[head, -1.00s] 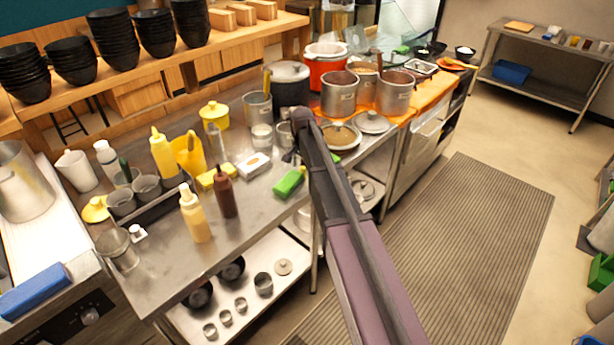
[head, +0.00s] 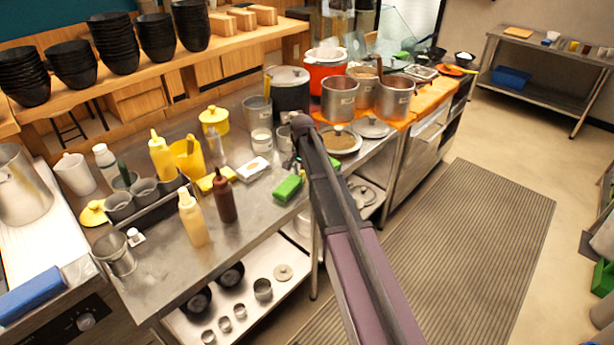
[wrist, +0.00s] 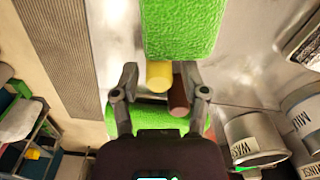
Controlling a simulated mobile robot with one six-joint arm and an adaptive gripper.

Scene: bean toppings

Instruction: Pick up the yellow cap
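A yellow lid-like cap (head: 94,212) lies at the left of the steel table in the head view, beside the grey cups. A yellow pot (head: 214,118) with a lid stands further back. My gripper (wrist: 160,72) is open in the wrist view, its fingers spread apart. A yellow round-ended piece (wrist: 159,76) and a brown one (wrist: 179,96) show between the fingers; I cannot tell what they belong to or whether they touch. In the head view my arm's end is over the table's right part, its fingers mostly hidden.
A green sponge (head: 287,188), yellow squeeze bottle (head: 193,219), brown bottle (head: 223,197) and yellow jug (head: 188,158) crowd the table. Steel pots (head: 338,98) stand at the back right. In the wrist view a large green block (wrist: 182,28) is ahead of the fingers.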

